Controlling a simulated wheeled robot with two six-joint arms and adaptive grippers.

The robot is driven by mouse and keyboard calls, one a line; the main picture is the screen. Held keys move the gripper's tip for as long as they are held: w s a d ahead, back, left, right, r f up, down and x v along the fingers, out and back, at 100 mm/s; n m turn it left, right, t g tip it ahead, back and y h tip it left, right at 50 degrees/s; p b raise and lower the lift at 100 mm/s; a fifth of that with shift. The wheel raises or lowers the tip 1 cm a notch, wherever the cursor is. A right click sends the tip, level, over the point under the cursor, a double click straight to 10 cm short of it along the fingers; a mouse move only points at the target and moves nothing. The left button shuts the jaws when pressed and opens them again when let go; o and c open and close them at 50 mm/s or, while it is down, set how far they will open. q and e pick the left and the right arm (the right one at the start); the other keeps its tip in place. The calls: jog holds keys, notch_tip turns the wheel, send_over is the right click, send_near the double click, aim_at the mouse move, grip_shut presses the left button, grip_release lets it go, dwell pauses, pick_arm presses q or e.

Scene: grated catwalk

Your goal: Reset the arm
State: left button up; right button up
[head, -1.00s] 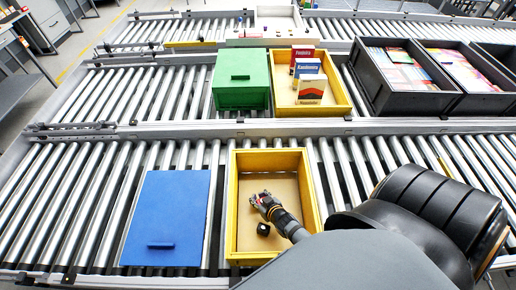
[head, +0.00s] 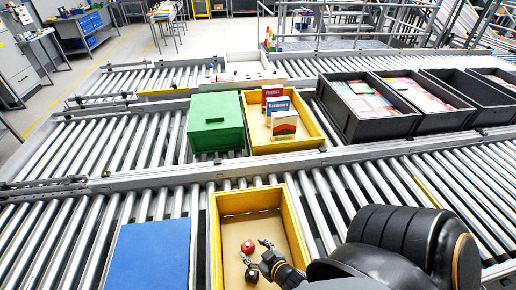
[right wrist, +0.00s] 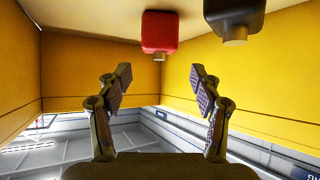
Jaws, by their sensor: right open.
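My right gripper (head: 256,252) is open and empty over the near part of the yellow-walled bin (head: 216,240) in the head view. In the right wrist view its two fingers (right wrist: 158,85) stand wide apart with nothing between them. A small red block-like item (head: 248,246) lies on the bin floor near the fingertips; it also shows in the right wrist view (right wrist: 160,32), apart from the fingers. A black item (head: 252,275) lies nearer the front of the bin and also shows in the right wrist view (right wrist: 234,18). My left gripper is not in view.
A blue lid (head: 150,258) lies left of the bin on the rollers. Behind stand a green box (head: 215,122), a yellow bin (head: 312,130) holding several small boxes, and dark crates (head: 350,125) with papers. Bin walls surround the right gripper.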

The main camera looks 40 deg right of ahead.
jog(key=shift+v, duration=1.45)
